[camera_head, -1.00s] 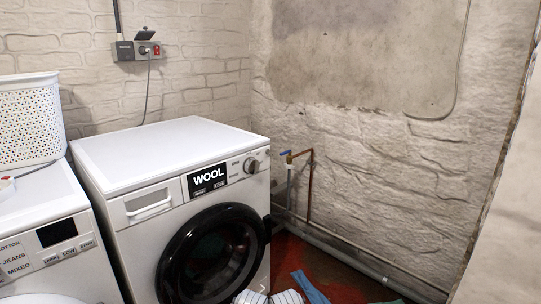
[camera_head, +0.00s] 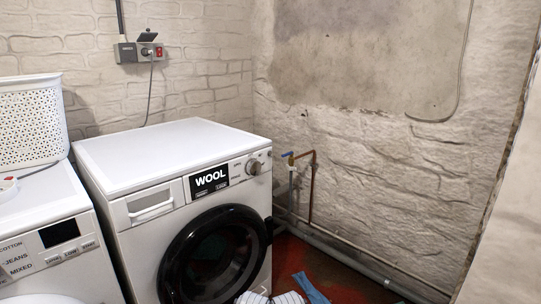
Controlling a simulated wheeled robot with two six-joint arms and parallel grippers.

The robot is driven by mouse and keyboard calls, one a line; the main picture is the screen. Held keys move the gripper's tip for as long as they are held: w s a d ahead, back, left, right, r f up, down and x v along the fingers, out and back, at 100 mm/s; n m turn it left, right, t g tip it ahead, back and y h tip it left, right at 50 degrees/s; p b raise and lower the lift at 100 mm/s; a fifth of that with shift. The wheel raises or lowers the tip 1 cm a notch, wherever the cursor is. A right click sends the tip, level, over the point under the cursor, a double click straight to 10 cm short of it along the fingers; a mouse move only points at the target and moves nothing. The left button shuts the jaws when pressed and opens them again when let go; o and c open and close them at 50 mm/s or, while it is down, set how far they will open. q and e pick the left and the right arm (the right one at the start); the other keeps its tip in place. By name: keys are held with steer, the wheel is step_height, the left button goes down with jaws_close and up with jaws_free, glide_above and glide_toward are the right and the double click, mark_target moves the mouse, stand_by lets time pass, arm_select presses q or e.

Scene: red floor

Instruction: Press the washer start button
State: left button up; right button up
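The white washer (camera_head: 160,150) stands in the middle left of the head view. Its front panel has a black display (camera_head: 209,180) reading "WOOL", with small buttons below the text, and a round dial (camera_head: 254,167) at the right end. The start button cannot be told apart from the other small buttons. The round black door (camera_head: 215,255) looks shut. A drawer (camera_head: 150,207) is at the panel's left. Neither of my grippers is in view.
A second white machine (camera_head: 50,225) stands at the left, with a white perforated basket (camera_head: 30,120) on it. Pipes (camera_head: 312,185) run along the right wall. Clothes (camera_head: 308,288) lie on the red floor by the washer. A socket box (camera_head: 138,52) is on the back wall.

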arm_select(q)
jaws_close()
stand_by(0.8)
